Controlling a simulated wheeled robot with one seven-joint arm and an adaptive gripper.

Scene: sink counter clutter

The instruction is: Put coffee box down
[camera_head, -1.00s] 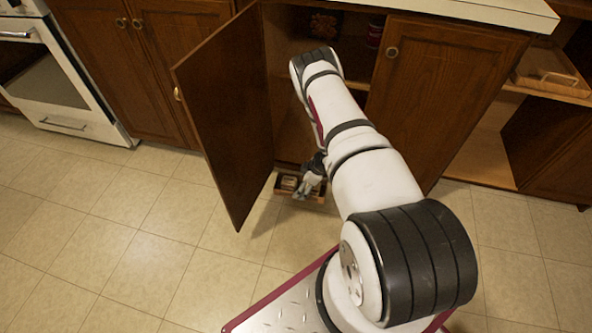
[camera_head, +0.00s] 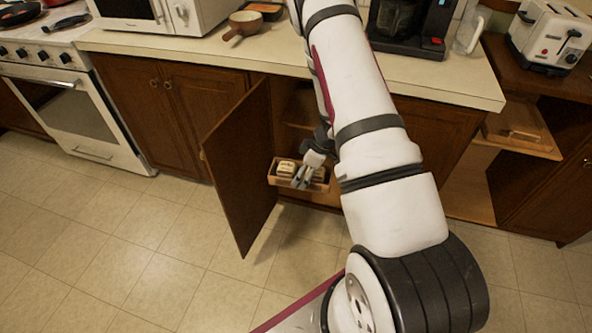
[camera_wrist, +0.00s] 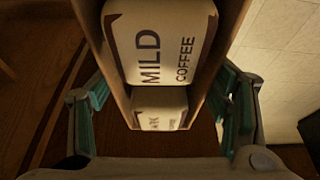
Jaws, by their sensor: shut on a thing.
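The coffee box is an open wooden tray (camera_head: 272,179) holding pale coffee packs (camera_head: 286,167). It hangs in front of the open lower cabinet, right of the open door. My gripper (camera_head: 307,176) is shut on it. In the wrist view, the box's wooden walls (camera_wrist: 205,85) run between my gripper's fingers (camera_wrist: 168,92), one on each side. A large pack (camera_wrist: 155,45) reads "MILD COFFEE", and a smaller pack (camera_wrist: 160,112) lies nearer the wrist. The box's far end is cut off by the frame.
The open cabinet door (camera_head: 240,165) stands left of the box. A toaster (camera_head: 548,40) stands at right. The floor (camera_head: 170,265) is clear.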

